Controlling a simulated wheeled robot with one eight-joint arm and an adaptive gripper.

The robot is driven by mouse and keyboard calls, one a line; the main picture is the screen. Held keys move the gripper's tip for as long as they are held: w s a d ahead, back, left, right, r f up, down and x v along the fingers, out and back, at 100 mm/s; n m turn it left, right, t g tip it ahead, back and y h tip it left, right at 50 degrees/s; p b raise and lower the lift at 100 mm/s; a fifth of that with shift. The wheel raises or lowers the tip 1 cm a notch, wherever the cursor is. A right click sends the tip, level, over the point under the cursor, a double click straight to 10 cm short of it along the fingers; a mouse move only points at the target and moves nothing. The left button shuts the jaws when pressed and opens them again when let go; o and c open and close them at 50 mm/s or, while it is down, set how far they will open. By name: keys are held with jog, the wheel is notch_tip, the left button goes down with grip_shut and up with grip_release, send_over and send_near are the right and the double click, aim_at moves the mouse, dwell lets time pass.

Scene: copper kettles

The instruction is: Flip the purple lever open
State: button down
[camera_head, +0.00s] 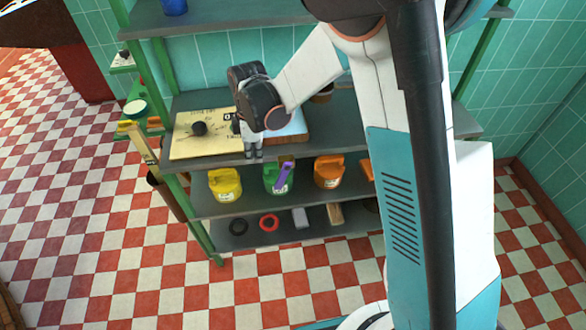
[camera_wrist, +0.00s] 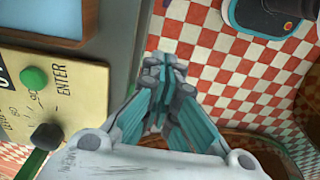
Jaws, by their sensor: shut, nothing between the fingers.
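The purple lever (camera_head: 284,175) is a small slanted bar just below the front edge of the upper grey shelf (camera_head: 345,143), in front of a green jug (camera_head: 270,184). I do not make out the lever there.
A beige panel (camera_head: 180,147) with a black knob (camera_head: 199,128) lies left of my gripper; the wrist view adds a green button (camera_wrist: 34,78). A yellow jug (camera_head: 225,187) and an orange jug (camera_head: 328,176) flank the green one. Checkered floor lies open in front.

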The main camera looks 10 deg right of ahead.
aim_at(283, 176)
jog(key=d+f+b, duration=0.3)
jog(key=f+b, duration=0.2)
jog(key=f, duration=0.6)
jog(key=shift+d+f, duration=0.1)
